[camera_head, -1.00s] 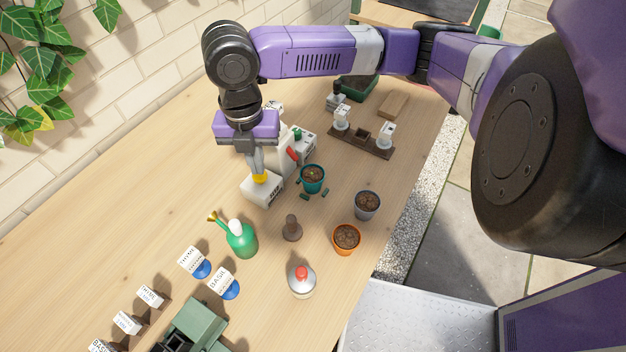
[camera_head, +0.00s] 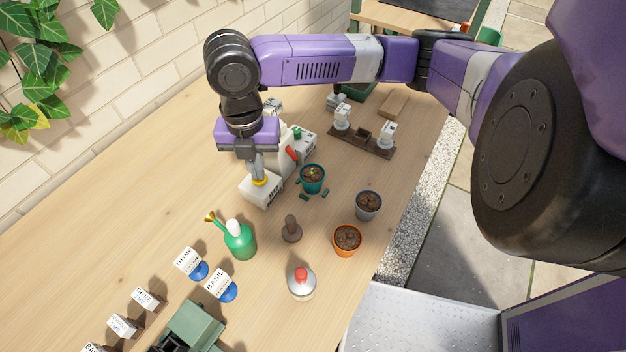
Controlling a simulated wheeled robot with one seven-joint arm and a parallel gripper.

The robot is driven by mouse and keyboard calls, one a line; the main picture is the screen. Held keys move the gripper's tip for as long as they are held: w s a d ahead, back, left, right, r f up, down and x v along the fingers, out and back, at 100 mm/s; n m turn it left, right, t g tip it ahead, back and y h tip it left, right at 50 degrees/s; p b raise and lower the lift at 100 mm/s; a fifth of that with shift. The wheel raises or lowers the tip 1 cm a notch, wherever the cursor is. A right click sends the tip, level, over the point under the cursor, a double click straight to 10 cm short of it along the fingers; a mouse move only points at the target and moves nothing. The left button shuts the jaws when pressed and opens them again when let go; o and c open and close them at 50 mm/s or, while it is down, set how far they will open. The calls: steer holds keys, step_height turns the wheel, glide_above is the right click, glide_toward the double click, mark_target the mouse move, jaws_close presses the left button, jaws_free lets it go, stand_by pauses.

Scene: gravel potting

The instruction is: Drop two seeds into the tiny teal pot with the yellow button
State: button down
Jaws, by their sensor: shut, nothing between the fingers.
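The tiny teal pot (camera_head: 313,186) stands upright on the bench and holds dark soil with a few small pale specks on it; I cannot tell what they are. Left of it sits a white dispenser (camera_head: 262,195) with dark lettering on its front. The yellow button (camera_head: 261,182) is on top of the dispenser's low front part, and only a thin yellow band shows. My gripper (camera_head: 260,177) points down with its fingers shut and empty, its tips at the button and seemingly touching it. The fingers partly hide the button.
Right of the teal pot stand a grey pot (camera_head: 368,206) and an orange pot (camera_head: 347,240). A brown tamper (camera_head: 291,230), a green watering bottle (camera_head: 239,241) and a red-topped silver container (camera_head: 301,284) stand nearer. A dark rack (camera_head: 362,143) with white-labelled items is behind.

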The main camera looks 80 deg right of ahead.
steer(key=shift+r, duration=0.1)
steer(key=shift+r+p, duration=1.1)
steer(key=shift+r, duration=0.15)
steer(key=shift+r, duration=0.1)
step_height(320, 180, up, 5)
steer(key=p, duration=0.4)
stand_by(0.3)
